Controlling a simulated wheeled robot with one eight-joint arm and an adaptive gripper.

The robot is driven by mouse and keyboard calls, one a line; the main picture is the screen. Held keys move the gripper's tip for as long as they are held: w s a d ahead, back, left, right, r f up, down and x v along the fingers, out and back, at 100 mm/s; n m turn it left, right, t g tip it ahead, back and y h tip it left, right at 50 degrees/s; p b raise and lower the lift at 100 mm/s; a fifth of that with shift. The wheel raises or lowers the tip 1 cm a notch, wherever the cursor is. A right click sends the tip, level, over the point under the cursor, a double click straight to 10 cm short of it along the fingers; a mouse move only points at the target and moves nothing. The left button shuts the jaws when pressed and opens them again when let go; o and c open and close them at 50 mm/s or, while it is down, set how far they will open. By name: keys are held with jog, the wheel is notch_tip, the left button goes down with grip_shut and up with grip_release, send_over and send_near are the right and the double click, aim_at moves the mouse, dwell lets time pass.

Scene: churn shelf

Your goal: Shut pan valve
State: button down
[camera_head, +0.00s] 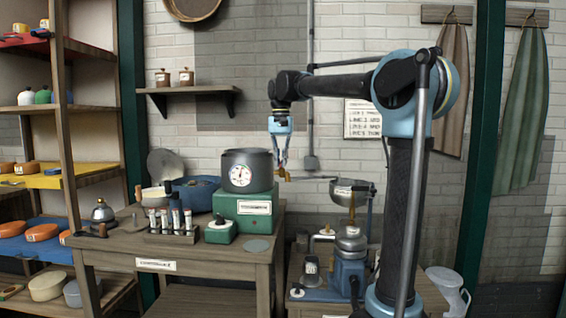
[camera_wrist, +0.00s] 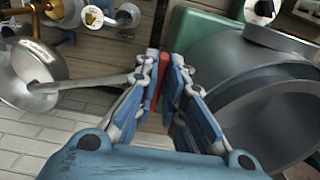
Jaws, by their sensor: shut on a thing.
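A dark grey pan (camera_head: 247,184) with a round dial on its front sits on a green scale-like box (camera_head: 245,208). A small brass valve (camera_head: 284,173) shows at its right side, just below my gripper (camera_head: 282,158). In the wrist view, the pan (camera_wrist: 225,58) fills the right side. My gripper (camera_wrist: 168,82) points down with its fingers closed around a narrow red piece (camera_wrist: 157,82), which looks like the valve's handle. The fingers hide most of it, so I cannot tell the valve's angle.
A metal bowl (camera_head: 351,188) with a long spout or arm reaching toward the valve stands right of the pan; it also shows in the wrist view (camera_wrist: 28,72). A rack of vials (camera_head: 172,234) and a blue pot (camera_head: 197,190) stand left on the bench (camera_head: 186,262).

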jog(key=shift+w, duration=0.1)
jog(key=c, duration=1.7)
grip_release()
jog(key=shift+r, duration=0.1)
jog(key=shift+r, duration=3.85)
jog(key=s+d+f+t, duration=0.1)
jog(key=s+d+f, duration=1.1)
jog(key=d+f, duration=0.4)
jog(key=shift+n+t, duration=0.4)
jog(key=shift+t, duration=0.2)
jog(key=s+d+f, duration=0.3)
jog(key=s+f, duration=0.3)
jog(key=f, duration=0.3)
jog(key=s+d+f, duration=0.3)
jog(key=s+f, duration=0.2)
jog(key=f, duration=0.4)
jog(key=s+d+f, duration=0.3)
jog(key=s+f, duration=0.3)
jog(key=f, duration=0.3)
jog(key=shift+s+d+f, duration=0.2)
jog(key=shift+s+f, duration=0.1)
